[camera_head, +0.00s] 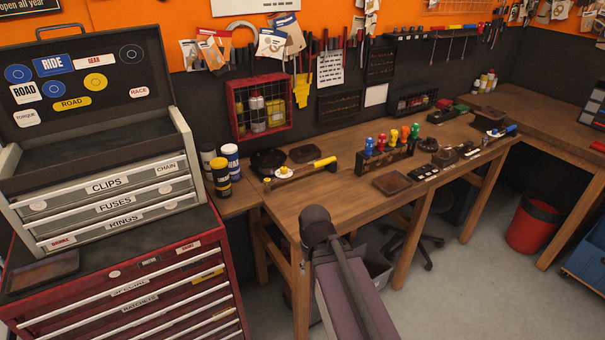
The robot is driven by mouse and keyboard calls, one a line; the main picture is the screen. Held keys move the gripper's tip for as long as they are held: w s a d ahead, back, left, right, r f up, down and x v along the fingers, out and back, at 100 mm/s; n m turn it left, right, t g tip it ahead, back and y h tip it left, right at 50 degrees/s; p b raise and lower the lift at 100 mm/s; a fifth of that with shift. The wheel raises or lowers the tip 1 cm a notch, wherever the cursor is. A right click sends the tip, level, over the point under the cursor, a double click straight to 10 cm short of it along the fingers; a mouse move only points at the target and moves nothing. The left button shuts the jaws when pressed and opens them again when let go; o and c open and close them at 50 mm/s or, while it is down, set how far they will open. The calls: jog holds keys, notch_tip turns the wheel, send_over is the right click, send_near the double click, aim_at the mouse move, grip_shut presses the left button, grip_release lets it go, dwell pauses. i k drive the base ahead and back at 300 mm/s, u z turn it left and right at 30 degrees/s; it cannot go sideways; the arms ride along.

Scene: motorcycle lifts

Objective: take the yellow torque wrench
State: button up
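The yellow torque wrench (322,162) lies on the wooden workbench (345,193), near its left end. Its yellow handle has a dark end and points right. Its other end lies at or on a small pale round item (284,172); I cannot tell which. A link of my arm rises from the bottom middle and ends in a dark rounded joint in front of the bench edge. This joint appears below the wrench in the picture and apart from it. No gripper fingers show.
Dark round trays (268,161) and several bottles (231,160) stand left of the wrench. A rack with coloured handles (386,150) stands to its right. A red tool cabinet (150,290) fills the lower left. A stool (405,245) and red bin (533,225) stand on the floor.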

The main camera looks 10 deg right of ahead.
aim_at(267, 182)
jog(key=k, duration=1.25)
jog(key=z, duration=0.45)
jog(key=i, duration=2.1)
jog(key=u, duration=0.4)
